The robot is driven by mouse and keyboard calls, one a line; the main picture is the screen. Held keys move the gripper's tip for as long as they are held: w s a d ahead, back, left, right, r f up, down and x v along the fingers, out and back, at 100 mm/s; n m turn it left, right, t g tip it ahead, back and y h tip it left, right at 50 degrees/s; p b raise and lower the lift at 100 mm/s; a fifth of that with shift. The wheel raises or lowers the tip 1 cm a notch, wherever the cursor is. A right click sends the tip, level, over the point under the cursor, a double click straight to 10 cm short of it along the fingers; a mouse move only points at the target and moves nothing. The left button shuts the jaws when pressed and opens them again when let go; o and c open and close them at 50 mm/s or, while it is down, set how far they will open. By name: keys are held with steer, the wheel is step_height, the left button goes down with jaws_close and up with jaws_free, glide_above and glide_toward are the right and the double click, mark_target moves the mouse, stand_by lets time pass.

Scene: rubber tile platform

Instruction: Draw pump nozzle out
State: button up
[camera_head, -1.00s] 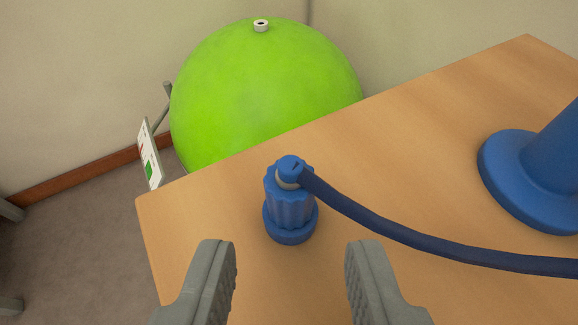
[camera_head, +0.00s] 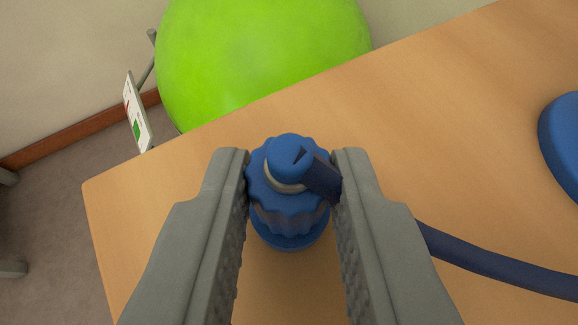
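The pump nozzle (camera_head: 288,212) is a blue ribbed piece with a round cap on top, standing upright on the wooden table (camera_head: 440,130) near its left corner. A dark blue hose (camera_head: 490,265) leaves its top, crosses over the right finger's inner edge, passes behind that finger and runs right. My gripper (camera_head: 290,160) has one grey finger on each side of the nozzle. Both fingers appear to touch its ribbed sides, with no clear gap. The nozzle's lower part and what it sits in are mostly hidden from above.
A large green ball (camera_head: 260,55) is beyond the table's far edge. A white card or sign (camera_head: 137,112) stands left of the ball. The table right of the nozzle is otherwise clear.

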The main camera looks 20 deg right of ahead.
jaws_close()
steer(key=shift+c, duration=0.3)
jaws_free()
jaws_close()
steer(key=shift+r, duration=0.35)
steer(key=shift+r, duration=2.6)
